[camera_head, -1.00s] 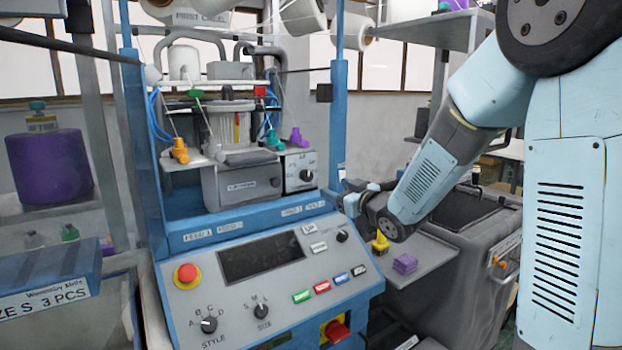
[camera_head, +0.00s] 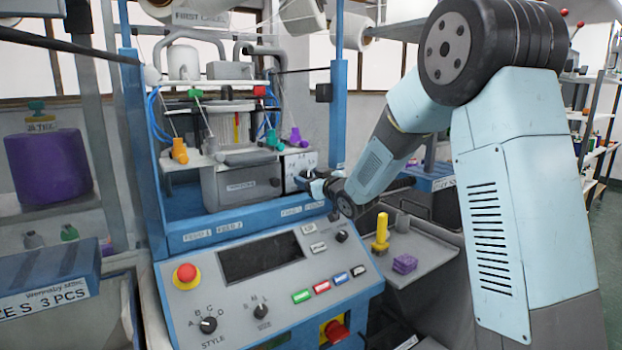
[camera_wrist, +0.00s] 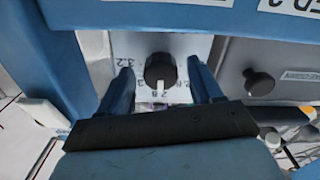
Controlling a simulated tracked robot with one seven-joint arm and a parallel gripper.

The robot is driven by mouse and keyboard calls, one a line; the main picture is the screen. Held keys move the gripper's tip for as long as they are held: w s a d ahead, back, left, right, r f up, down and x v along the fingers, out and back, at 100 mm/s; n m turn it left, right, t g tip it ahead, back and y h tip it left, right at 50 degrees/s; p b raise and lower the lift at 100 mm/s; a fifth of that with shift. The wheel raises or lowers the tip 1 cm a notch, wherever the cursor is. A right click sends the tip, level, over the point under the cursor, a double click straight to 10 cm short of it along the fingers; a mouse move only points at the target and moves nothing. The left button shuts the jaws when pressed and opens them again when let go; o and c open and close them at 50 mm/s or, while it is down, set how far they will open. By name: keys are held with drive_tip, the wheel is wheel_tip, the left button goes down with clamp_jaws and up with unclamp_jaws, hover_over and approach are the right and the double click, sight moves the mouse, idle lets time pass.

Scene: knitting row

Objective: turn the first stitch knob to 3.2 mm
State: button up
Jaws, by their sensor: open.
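The first stitch knob (camera_wrist: 160,73) is a round black knob with a white pointer, on a light plate with printed numbers. In the wrist view its pointer is toward the bottom of the picture, near the 2.8 mark; the 3.2 mark (camera_wrist: 127,58) is at its upper left. My gripper (camera_wrist: 163,84) is open, one dark finger on each side of the knob, with gaps visible; I cannot tell how deep they reach. In the head view my gripper (camera_head: 308,180) is at the light dial plate (camera_head: 300,162), and hides the knob there.
A second black knob (camera_wrist: 258,82) is beside it on a grey housing. Below in the head view is the control panel (camera_head: 268,300) with a red emergency button (camera_head: 187,274). A grey side shelf (camera_head: 428,257) bears a yellow piece (camera_head: 381,232) and purple blocks (camera_head: 404,263).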

drive_tip(key=shift+w+a, duration=0.1)
drive_tip(key=shift+w, duration=0.1)
drive_tip(key=shift+c, duration=0.5)
drive_tip(key=c, duration=1)
drive_tip(key=shift+o, duration=0.2)
